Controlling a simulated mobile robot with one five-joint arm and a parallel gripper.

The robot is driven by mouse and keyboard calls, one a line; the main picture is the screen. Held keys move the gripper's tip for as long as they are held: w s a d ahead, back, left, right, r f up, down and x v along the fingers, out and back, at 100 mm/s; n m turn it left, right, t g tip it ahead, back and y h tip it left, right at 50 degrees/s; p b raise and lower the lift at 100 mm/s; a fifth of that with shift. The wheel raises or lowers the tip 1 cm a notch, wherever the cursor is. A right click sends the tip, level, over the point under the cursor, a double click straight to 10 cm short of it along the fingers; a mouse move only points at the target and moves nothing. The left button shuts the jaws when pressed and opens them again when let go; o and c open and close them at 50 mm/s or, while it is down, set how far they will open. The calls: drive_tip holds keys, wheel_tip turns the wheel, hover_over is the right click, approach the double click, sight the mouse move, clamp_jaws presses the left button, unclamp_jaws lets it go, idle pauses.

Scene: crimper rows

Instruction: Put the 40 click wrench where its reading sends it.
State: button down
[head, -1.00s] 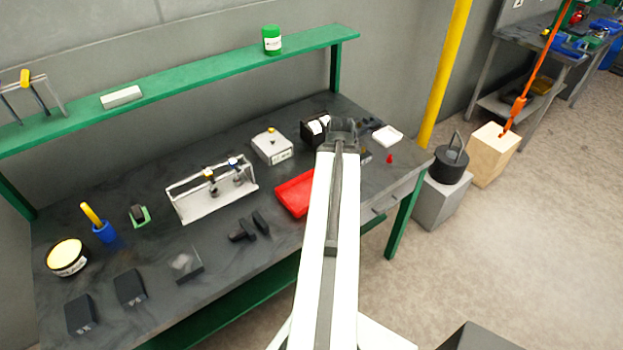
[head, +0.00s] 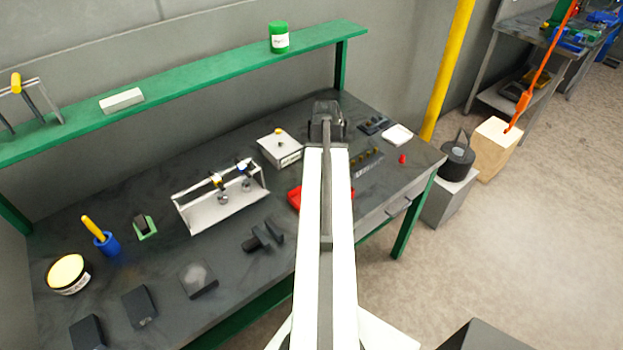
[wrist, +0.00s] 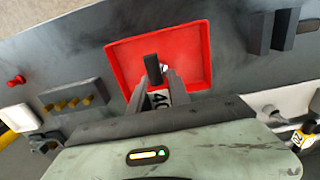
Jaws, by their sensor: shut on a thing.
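My gripper (wrist: 156,84) is shut on the 40 click wrench. The wrench's dark end (wrist: 152,68) stands up between the fingers, and its white tag (wrist: 160,98) reads 40. The rest of it is hidden behind the gripper. They appear in front of the red tray (wrist: 198,50) in the wrist view; their height above it is unclear. In the head view my arm hides the gripper's fingers, the wrench and most of the red tray (head: 293,198). A white rack (head: 200,213) left of the tray holds other wrenches with yellow and blue parts.
A white box with a yellow knob (head: 280,148) stands behind the tray. A strip with yellow pegs (head: 368,165), a small red object (head: 402,159) and a white dish (head: 397,135) are to the right. Dark blocks (head: 262,237) lie in front of the rack.

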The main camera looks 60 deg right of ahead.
drive_tip(key=shift+w, duration=0.1)
wheel_tip(320, 180, down, 4)
drive_tip(key=b, duration=0.3)
drive_tip(key=shift+w+r+b, duration=0.1)
drive_tip(key=shift+w+b, duration=0.05)
drive_tip(key=shift+b, duration=0.25)
drive_tip(key=shift+a+r, duration=0.1)
drive_tip(key=shift+r, duration=0.1)
drive_tip(key=shift+f, duration=0.15)
drive_tip(key=c, duration=1.2)
unclamp_jaws()
wheel_tip(320, 180, up, 13)
drive_tip(key=p, duration=1.2)
drive_tip(key=shift+f+p, duration=0.2)
drive_tip(key=shift+p, duration=0.1)
drive_tip(key=shift+f, duration=0.1)
